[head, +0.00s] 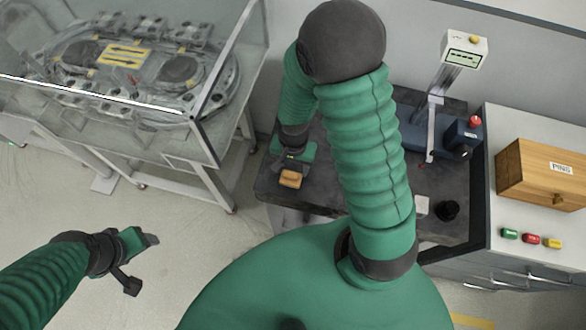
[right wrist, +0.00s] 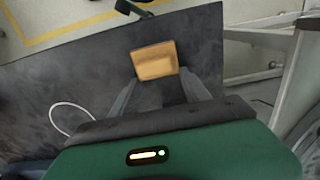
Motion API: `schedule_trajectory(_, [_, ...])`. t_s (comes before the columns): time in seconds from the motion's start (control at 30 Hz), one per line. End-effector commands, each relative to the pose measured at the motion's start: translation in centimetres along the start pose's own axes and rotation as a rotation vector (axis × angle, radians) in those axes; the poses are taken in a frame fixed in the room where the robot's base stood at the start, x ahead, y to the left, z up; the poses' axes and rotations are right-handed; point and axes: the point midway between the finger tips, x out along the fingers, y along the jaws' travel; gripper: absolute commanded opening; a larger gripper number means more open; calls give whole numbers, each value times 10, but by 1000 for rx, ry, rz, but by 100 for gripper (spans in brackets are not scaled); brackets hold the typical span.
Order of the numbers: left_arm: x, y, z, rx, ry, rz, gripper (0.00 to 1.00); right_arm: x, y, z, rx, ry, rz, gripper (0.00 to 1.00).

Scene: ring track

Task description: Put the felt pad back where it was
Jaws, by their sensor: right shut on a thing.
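A small tan, block-shaped pad (head: 291,179), which looks like the felt pad, is between the fingertips of my right gripper (head: 290,172). In the right wrist view the pad (right wrist: 155,61) sits at the finger ends, with the dark bench top (right wrist: 60,75) behind it. The right gripper is shut on it near the left end of the dark bench (head: 330,187). Whether the pad touches the bench I cannot tell. My left gripper (head: 143,262) is open and empty over the floor at the lower left.
A glass-walled ring track table (head: 190,140) stands at the left. On the bench are a gauge stand (head: 440,95), a white block (head: 422,206) and a black cup (head: 447,210). A wooden PINS box (head: 535,175) and small coloured pieces (head: 531,239) are on the right cabinet.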

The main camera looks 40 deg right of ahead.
Motion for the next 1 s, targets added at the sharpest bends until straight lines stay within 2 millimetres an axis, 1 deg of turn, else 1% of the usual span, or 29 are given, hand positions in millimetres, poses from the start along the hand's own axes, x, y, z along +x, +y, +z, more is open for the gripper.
schedule_trajectory(0.1, [-2,0,-1,0,2,0,61,-2,0,0,-1,-2,0,10])
schedule_trajectory(0.2, [0,0,-1,0,2,0,61,2,0,0,-1,-2,1,10])
schedule_trajectory(0.23, [-1,0,-1,0,2,0,61,1,0,0,-1,-2,0,56])
schedule_trajectory(0.37, [-1,0,-1,0,2,0,61,0,0,0,-1,-1,0,73])
schedule_trajectory(0.4, [-1,0,-1,0,2,0,61,0,0,0,-1,-1,0,76])
schedule_trajectory(0.63, [-1,0,-1,0,2,0,61,0,0,1,-1,-1,0,76])
schedule_trajectory(0.77, [-3,0,-1,0,2,0,61,-8,-1,0,-1,1,-2,76])
schedule_trajectory(0.87, [-5,0,-2,0,2,0,61,-27,-2,0,-2,3,-4,76])
schedule_trajectory(1.0, [-8,0,-2,0,2,0,61,-65,-2,0,-2,4,-5,76])
